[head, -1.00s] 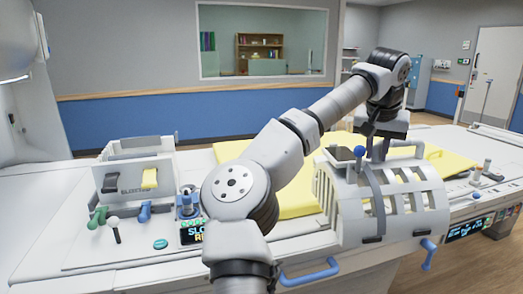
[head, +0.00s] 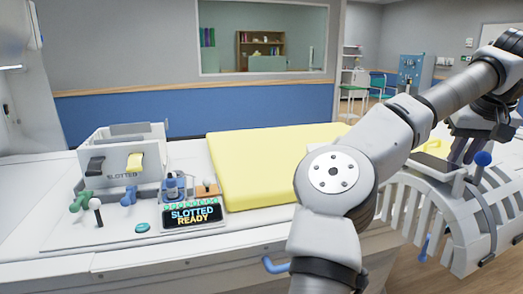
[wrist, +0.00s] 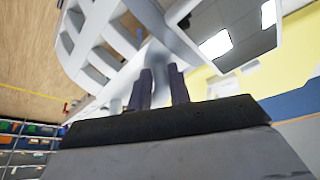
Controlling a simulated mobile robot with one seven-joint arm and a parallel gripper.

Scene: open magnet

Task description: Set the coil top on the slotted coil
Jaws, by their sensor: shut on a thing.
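The coil top (head: 392,208), a pale curved shell with slots and a blue knob, is at the right of the head view. My gripper (head: 472,150) is shut on its upper part; its dark fingers (wrist: 158,88) reach it in the wrist view, where the slotted shell (wrist: 85,42) fills the upper left. The exact grip contact is unclear. The slotted coil (head: 118,150), a pale open box labelled SLOTTED with a black and a yellow latch on its front, stands on the table at the left, well apart from the coil top.
A yellow pad (head: 262,172) lies on the white table between them. Blue, green and white-knobbed levers stand in front of the coil, beside a display (head: 192,215) reading SLOTTED READY. Wooden floor shows below the coil top. My arm crosses the right half.

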